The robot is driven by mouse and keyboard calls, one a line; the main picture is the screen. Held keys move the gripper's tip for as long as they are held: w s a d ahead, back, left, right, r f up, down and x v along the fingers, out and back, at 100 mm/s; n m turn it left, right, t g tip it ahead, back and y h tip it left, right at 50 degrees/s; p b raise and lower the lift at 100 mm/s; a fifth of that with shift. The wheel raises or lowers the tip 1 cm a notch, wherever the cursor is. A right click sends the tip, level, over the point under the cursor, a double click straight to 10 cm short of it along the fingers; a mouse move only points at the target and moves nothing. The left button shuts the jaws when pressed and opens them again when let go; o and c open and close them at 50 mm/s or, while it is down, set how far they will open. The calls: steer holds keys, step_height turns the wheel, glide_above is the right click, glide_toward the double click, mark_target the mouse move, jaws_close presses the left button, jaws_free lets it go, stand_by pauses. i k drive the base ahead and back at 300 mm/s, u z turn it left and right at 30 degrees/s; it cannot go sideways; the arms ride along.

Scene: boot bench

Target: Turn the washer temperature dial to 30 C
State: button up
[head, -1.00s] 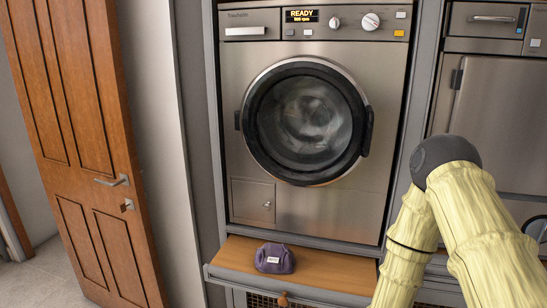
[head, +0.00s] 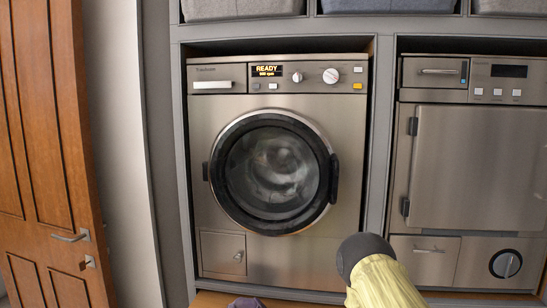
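The washer (head: 210,130) is a steel front-loader with a round dark-rimmed glass door (head: 272,172), which is shut. Its control panel runs along the top. The lit display (head: 267,71) reads READY with a smaller line below. A smaller knob (head: 297,77) and a larger white dial (head: 331,76) sit to the right of the display. The knob markings are too small to read, so I cannot tell which one sets temperature or where either points. A yellow-sleeved part of my arm shows at the bottom right; my gripper is out of view.
A second steel appliance (head: 475,160) stands to the right, with a dark display and a lower round knob (head: 505,263). Grey bins (head: 242,8) sit above. A purple pouch (head: 246,302) lies on the wooden bench below. A wooden door (head: 50,150) is at left.

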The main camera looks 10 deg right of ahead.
mark_target(297, 77)
steer(key=u, duration=0.05)
steer(key=k, duration=0.5)
steer(key=u, duration=0.95)
steer(key=i, duration=0.7)
steer(key=z, duration=0.5)
